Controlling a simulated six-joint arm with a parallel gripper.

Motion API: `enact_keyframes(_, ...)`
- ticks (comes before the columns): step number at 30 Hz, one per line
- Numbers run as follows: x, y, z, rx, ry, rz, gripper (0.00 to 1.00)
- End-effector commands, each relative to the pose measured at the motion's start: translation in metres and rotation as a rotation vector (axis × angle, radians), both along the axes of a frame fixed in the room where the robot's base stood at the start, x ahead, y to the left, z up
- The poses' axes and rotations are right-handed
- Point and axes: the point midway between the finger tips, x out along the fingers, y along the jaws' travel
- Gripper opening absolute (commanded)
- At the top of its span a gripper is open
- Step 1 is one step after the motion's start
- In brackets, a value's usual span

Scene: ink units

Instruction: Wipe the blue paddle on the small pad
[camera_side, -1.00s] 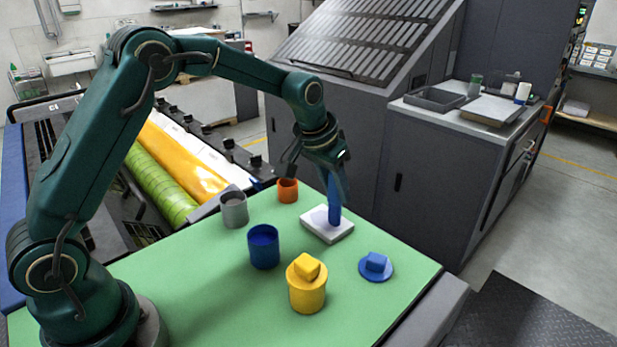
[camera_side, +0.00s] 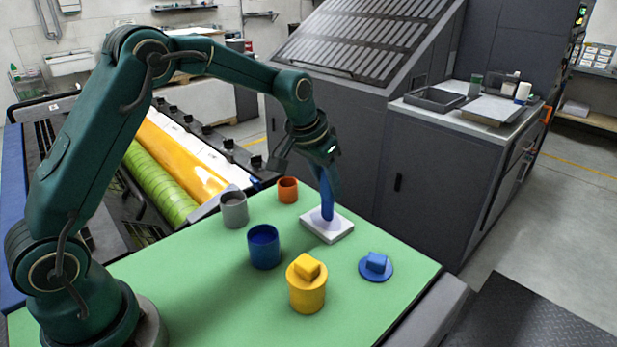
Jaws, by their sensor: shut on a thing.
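My gripper (camera_side: 324,164) is shut on the blue paddle (camera_side: 327,200), at the right side of the green table. The paddle hangs down, slightly tilted, with its lower end at the small white pad (camera_side: 338,232). The lower end looks to touch the pad's top, which shows a pale bluish tint around it. The paddle's upper end is hidden in the gripper. An open blue pot (camera_side: 264,250) stands left of the pad. A blue lid with a block handle (camera_side: 376,267) lies flat on the table to the right.
A yellow pot with its lid on (camera_side: 307,292) stands in front of the pad. A grey pot (camera_side: 233,212) and a small orange pot (camera_side: 287,190) stand at the back left. The front left of the green table (camera_side: 190,285) is clear.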

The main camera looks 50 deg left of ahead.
Motion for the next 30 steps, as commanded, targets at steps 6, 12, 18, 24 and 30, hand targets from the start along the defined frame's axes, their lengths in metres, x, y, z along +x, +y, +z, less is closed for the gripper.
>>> enact_keyframes(6, -0.001, 0.01, -0.001, 0.001, 0.007, 0.003, 0.0)
enact_keyframes(12, -0.001, 0.018, 0.0, 0.001, 0.006, 0.0, 0.0)
enact_keyframes(18, 0.0, 0.028, 0.0, 0.0, 0.005, 0.003, 0.0)
enact_keyframes(24, 0.001, 0.032, 0.003, 0.001, 0.003, -0.001, 0.0)
enact_keyframes(30, 0.001, 0.032, 0.025, 0.001, -0.001, 0.0, 0.0)
